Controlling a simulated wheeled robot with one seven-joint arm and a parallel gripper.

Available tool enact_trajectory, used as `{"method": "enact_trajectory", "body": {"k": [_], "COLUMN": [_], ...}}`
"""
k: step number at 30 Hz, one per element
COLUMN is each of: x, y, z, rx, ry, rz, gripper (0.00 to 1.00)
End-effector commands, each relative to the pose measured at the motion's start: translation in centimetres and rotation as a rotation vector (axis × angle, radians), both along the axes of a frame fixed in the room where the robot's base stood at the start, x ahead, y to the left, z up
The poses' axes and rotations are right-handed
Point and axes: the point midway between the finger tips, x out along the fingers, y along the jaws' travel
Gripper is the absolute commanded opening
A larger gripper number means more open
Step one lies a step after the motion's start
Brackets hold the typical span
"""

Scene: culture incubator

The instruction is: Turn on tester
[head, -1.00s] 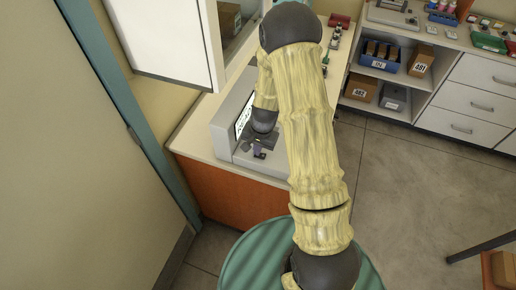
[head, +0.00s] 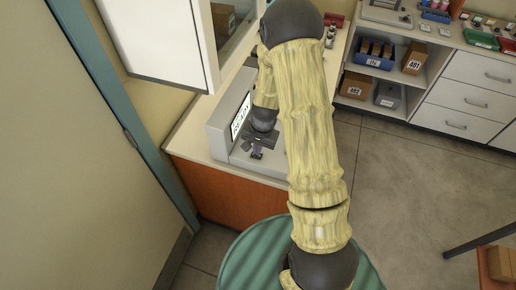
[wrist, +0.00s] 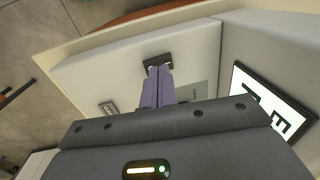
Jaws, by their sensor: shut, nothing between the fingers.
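The tester is a grey device with a low base and a raised upright part; it stands on the counter in the head view (head: 218,138). Its lit white screen (head: 240,115) shows dark characters, and part of that screen appears at the right of the wrist view (wrist: 270,105). A small dark switch-like part (wrist: 158,62) sits on the pale base. My gripper (wrist: 158,72) has its purple fingers together and empty, with the tips at or just over this dark part; contact cannot be told. In the head view my gripper (head: 257,153) is over the tester's base, partly hidden by my arm.
A small light label or slot (wrist: 108,107) lies on the base left of the fingers. A white wall cabinet (head: 155,40) hangs above the counter (head: 185,140). Shelves with boxes (head: 415,58) and white drawers (head: 475,95) stand at the right. The floor between is clear.

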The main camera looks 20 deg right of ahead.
Motion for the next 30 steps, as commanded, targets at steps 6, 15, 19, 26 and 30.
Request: {"method": "enact_trajectory", "body": {"k": [6, 15, 19, 26, 30], "x": [0.2, 0.6, 0.7, 0.9, 0.9], "y": [0.2, 0.7, 0.9, 1.2, 1.2], "z": [3.5, 7.3, 9.5, 12.4, 12.9], "rx": [0.000, -0.002, -0.001, -0.001, -0.001], "ry": [-0.002, -0.006, -0.007, -0.003, 0.000], "rz": [0.000, 0.000, 0.000, 0.001, -0.001], "gripper": [0.00, 0.00, 0.00, 0.00, 0.00]}}
